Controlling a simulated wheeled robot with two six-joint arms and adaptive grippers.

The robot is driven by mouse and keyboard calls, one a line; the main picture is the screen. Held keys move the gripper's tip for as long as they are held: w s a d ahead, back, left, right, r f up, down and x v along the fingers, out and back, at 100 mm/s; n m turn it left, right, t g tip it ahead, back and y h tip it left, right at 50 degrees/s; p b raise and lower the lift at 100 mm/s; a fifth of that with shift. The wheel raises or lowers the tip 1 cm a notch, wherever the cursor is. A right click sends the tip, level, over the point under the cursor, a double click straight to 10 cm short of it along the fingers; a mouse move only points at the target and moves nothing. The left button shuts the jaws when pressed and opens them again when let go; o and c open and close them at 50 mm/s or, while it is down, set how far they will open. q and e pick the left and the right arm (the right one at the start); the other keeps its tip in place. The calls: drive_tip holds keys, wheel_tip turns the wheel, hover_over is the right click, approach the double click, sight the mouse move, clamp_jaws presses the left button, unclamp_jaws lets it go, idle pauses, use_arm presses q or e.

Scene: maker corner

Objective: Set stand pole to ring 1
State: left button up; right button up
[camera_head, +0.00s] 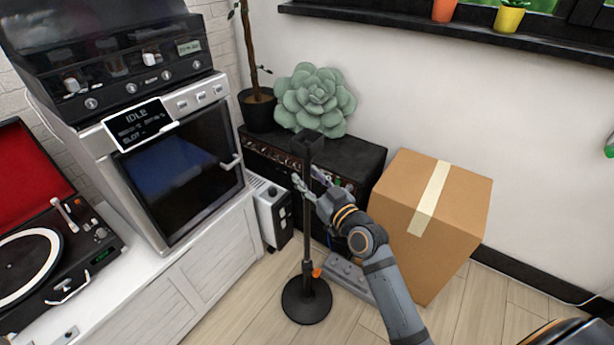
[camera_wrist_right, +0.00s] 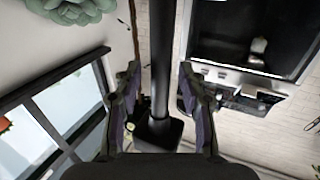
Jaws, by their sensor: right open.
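The black stand pole (camera_head: 307,225) rises upright from a round black base (camera_head: 306,301) on the floor. A dark block-like piece (camera_head: 307,145) tops it. An orange part (camera_head: 317,272) shows low beside the pole. My right gripper (camera_head: 307,181) is at the upper part of the pole, below the top piece. In the right wrist view the pole (camera_wrist_right: 161,45) passes between the two open fingers of my right gripper (camera_wrist_right: 160,72), with gaps on both sides. I cannot make out ring marks on the pole. My left gripper is not in view.
A black amplifier (camera_head: 362,160) with a succulent (camera_head: 314,98) on it stands behind the pole. A cardboard box (camera_head: 400,205) is to the right, a grey power strip (camera_head: 348,277) beside the base. A white cabinet (camera_head: 215,260) stands left. Floor is clear in front.

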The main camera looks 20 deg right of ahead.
drive_tip(key=v, duration=0.6)
drive_tip(key=shift+s, duration=0.3)
drive_tip(key=shift+d, duration=0.1)
